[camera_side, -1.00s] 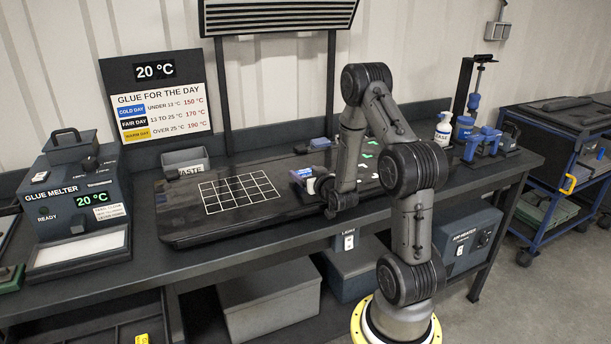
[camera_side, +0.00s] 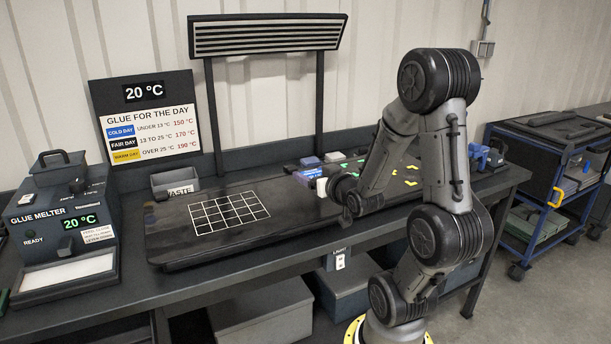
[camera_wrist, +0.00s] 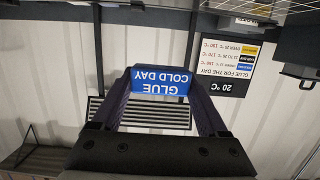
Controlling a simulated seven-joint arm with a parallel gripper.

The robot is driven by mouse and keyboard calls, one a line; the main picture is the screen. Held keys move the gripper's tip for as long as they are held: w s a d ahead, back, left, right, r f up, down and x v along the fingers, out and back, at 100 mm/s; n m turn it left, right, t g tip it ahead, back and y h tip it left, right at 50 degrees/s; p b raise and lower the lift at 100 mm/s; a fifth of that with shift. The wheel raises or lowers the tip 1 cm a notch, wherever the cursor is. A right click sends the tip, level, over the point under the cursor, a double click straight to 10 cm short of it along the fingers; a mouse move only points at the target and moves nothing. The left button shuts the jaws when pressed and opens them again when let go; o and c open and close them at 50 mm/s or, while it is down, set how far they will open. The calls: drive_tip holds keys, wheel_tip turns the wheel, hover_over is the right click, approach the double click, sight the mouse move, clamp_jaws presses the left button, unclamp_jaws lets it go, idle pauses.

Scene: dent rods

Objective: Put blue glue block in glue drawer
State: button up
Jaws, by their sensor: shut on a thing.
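My gripper (camera_wrist: 160,88) is shut on the blue glue block (camera_wrist: 160,80), which reads "GLUE COLD DAY" and appears upside down in the wrist view. The block sits between the two fingertips, with the wall and lamp behind it. In the side view my wrist is low over the right part of the bench, right of the white grid, and the arm partly hides the area behind it. A small blue shape beside the wrist there is too small to name surely.
The glue melter (camera_side: 66,232) stands at the left, reading 20 °C. A waste bin (camera_side: 175,182) and the dark mat with a white grid (camera_side: 160,240) are beside it. A lamp (camera_side: 265,36) stands over the bench. A blue cart (camera_side: 545,185) is at the right.

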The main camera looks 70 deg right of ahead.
drive_tip(key=shift+r+v, duration=0.2)
drive_tip(key=shift+v, duration=0.8)
drive_tip(key=w+a+f+n+t+y, duration=0.2)
drive_tip(key=w+a+f+n+y, duration=0.2)
drive_tip(key=w+a+n+y, duration=0.55)
drive_tip(key=w+a+f+n+t+y, duration=0.3)
drive_tip(key=w+a+y, duration=0.4)
drive_tip(key=w+a, duration=0.8)
drive_tip(key=s+a+f+m+h, duration=0.1)
drive_tip(key=f, duration=0.2)
drive_tip(key=s+f+m+h, duration=0.1)
drive_tip(key=s+f+h, duration=0.1)
drive_tip(key=f, duration=0.1)
drive_tip(key=s+a+f+m+h, duration=0.1)
drive_tip(key=f+h, duration=0.1)
drive_tip(key=f, duration=0.1)
drive_tip(key=shift+s+a+f, duration=0.25)
drive_tip(key=shift+a+f, duration=0.05)
drive_tip(key=shift+f, duration=0.1)
drive_tip(key=shift+d+r+m, duration=0.2)
drive_tip(key=shift+d+m, duration=0.05)
drive_tip(key=shift+d, duration=0.1)
drive_tip(key=shift+g, duration=0.3)
